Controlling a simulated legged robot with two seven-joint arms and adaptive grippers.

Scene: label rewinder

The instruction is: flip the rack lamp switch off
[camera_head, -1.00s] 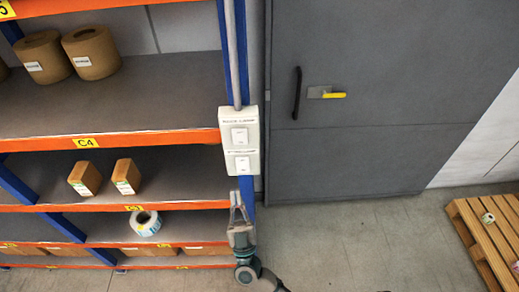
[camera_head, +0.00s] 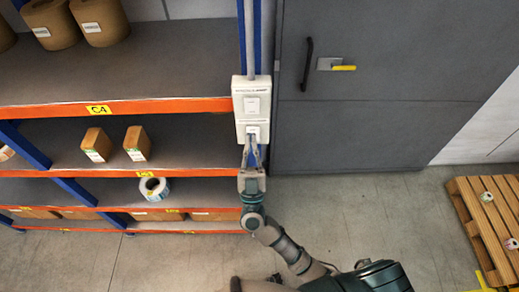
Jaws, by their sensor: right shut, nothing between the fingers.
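A white switch box (camera_head: 241,112) is mounted on the blue rack upright and carries two rocker switches, one above the other. The upper switch (camera_head: 253,105) is uncovered. The lower switch (camera_head: 252,132) sits just above my right gripper (camera_head: 251,147), whose fingertips reach the bottom edge of the box. I cannot tell whether they touch it. The right gripper is shut with nothing in it. The box's labels are too small to read, and I cannot tell each rocker's position. My left gripper is not in view.
Orange-edged shelves (camera_head: 130,107) on the left hold brown rolls, small boxes (camera_head: 137,143) and a white label roll (camera_head: 153,188). A grey door (camera_head: 390,130) with a yellow-handled latch stands right of the upright. A wooden pallet (camera_head: 480,215) lies at far right on open floor.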

